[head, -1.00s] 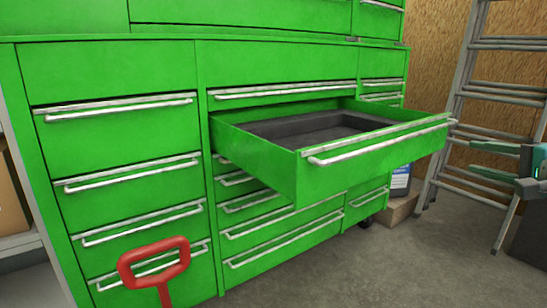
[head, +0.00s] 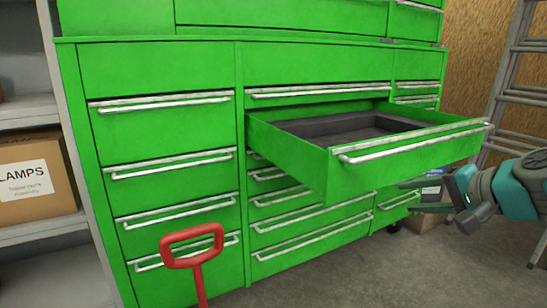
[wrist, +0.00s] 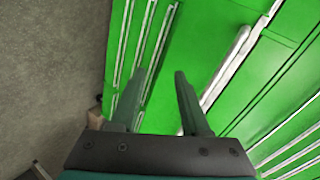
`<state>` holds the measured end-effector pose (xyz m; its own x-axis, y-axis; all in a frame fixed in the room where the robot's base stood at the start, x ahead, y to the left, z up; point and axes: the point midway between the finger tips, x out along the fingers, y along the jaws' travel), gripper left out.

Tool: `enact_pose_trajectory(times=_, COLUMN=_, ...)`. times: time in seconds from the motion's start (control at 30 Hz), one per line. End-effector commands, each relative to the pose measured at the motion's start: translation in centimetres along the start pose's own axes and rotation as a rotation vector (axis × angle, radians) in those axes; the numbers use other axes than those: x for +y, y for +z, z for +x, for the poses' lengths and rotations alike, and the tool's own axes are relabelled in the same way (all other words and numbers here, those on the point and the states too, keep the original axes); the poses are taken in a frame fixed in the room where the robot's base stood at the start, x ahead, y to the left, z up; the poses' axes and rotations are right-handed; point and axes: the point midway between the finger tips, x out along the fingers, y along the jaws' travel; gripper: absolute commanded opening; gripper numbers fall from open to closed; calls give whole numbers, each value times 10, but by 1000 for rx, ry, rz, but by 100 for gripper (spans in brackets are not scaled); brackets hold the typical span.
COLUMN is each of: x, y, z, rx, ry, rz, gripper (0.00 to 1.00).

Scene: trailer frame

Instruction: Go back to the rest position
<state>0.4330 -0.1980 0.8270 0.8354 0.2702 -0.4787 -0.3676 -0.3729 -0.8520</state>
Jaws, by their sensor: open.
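My gripper (head: 425,187) is at the right of the head view, below and to the right of the pulled-out drawer's front. In the wrist view my gripper (wrist: 158,95) has its two fingers apart with nothing between them. The open drawer (head: 410,155) sticks out of the green tool cabinet (head: 160,75). It has a silver bar handle (head: 415,142) and a dark tray-like lining (head: 330,130), with no items seen in it. The drawer handle (wrist: 235,60) also seems to show in the wrist view, to the right of the fingers, apart from them.
A red handle (head: 192,248) stands in front of the cabinet. A shelf with a cardboard box (head: 35,180) is at the left. A ladder (head: 510,75) leans at the right back. The grey floor (head: 370,275) in front is clear.

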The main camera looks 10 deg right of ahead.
Motion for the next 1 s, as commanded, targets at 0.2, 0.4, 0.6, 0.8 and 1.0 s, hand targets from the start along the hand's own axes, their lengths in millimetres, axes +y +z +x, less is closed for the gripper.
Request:
enact_pose_trajectory(times=0.2, x=24, y=139, z=57, rx=-308, ry=226, rz=-253, gripper=46)
enact_pose_trajectory(times=0.4, x=88, y=249, z=56, rx=-571, ry=468, rz=-505, gripper=46)
enact_pose_trajectory(times=0.6, x=162, y=309, z=15, rx=-773, ry=706, rz=-717, gripper=46)
enact_pose_trajectory(times=0.8, x=207, y=323, z=-21, rx=-877, ry=858, rz=-830, gripper=46)
enact_pose_trajectory(times=1.0, x=218, y=324, z=-31, rx=-899, ry=897, rz=-858, gripper=46)
